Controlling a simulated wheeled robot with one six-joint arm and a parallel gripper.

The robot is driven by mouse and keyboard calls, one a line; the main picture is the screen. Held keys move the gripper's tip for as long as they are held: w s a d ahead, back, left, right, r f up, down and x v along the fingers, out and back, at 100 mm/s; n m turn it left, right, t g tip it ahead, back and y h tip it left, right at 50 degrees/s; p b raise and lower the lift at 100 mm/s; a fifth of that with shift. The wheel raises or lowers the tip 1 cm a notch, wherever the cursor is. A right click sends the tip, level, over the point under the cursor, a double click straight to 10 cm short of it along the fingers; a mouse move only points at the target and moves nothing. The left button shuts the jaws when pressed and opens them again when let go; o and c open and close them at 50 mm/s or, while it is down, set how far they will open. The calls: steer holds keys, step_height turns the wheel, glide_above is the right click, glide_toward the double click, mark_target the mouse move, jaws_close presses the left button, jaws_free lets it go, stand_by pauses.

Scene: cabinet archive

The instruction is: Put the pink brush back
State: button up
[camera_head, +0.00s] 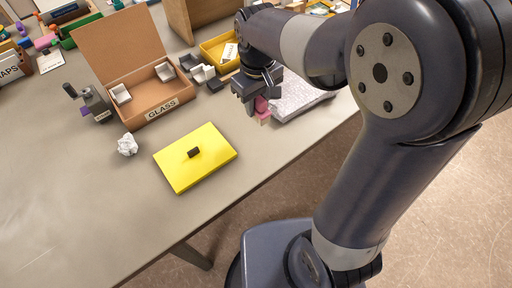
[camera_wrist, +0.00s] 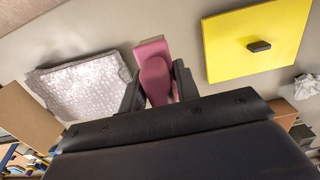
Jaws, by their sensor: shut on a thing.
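The pink brush (camera_wrist: 154,72) is between the fingers of my gripper (camera_wrist: 158,88) in the wrist view, and the fingers are shut on it. In the head view a small pink part of the brush (camera_head: 262,106) shows below my gripper (camera_head: 256,92), near the table's edge. My gripper hides most of the brush there. I cannot tell whether the brush touches the table.
A yellow board (camera_head: 197,158) with a small black block lies in front. A sheet of bubble wrap (camera_head: 300,96) lies right beside my gripper. An open GLASS box (camera_head: 165,108), a yellow tray (camera_head: 212,50) and crumpled paper (camera_head: 127,144) stand nearby. The table's left front is clear.

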step_height(320, 180, down, 10)
steer(key=shift+s+r, duration=0.1)
stand_by(0.4)
steer(key=shift+f, duration=0.25)
steer(key=o, duration=0.9)
steer(key=shift+o, duration=0.2)
steer(key=shift+r, duration=0.2)
step_height(320, 180, up, 12)
steer(key=shift+r, duration=0.1)
